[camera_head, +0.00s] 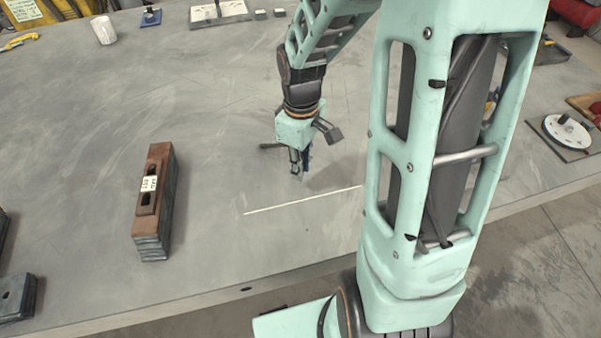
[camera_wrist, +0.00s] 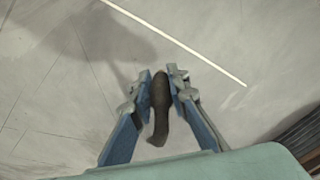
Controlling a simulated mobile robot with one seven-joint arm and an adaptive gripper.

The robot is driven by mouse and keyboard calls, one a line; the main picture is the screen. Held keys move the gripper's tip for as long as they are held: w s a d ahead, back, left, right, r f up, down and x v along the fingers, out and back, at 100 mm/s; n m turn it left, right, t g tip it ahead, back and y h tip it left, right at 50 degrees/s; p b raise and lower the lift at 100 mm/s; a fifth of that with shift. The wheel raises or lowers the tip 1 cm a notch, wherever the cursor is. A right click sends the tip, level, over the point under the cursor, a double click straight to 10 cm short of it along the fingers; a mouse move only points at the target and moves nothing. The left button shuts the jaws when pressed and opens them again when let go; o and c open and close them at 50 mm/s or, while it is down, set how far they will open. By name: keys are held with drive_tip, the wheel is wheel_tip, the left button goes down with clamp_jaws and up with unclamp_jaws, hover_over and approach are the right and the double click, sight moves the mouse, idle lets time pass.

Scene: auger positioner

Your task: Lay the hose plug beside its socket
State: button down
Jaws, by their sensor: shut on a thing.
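My gripper (camera_head: 298,172) points down over the grey table, left of my upright arm link. In the wrist view my gripper (camera_wrist: 160,82) has its two blue-grey fingers closed on a dark, slightly curved piece (camera_wrist: 159,105), which looks like the hose plug. It runs lengthwise between the fingers toward the wrist. I cannot pick out the socket with certainty.
A thin white line (camera_head: 303,200) lies on the table (camera_head: 90,130) near the gripper. A stack of dark plates with a brown block (camera_head: 155,200) stands to the left. A white disc on a plate (camera_head: 567,131) is at the far right. The table around the gripper is mostly clear.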

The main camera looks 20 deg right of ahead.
drive_tip(key=shift+w+f, duration=0.1)
drive_tip(key=shift+f, duration=1.25)
drive_tip(key=shift+f, duration=0.1)
drive_tip(key=shift+f+b, duration=0.15)
drive_tip(key=shift+b, duration=0.15)
drive_tip(key=c, duration=1.8)
unclamp_jaws()
drive_tip(key=shift+c, duration=0.2)
wheel_tip(320, 180, up, 12)
drive_tip(key=shift+p, duration=1.1)
drive_tip(key=shift+r, duration=0.25)
drive_tip(key=shift+o, duration=0.5)
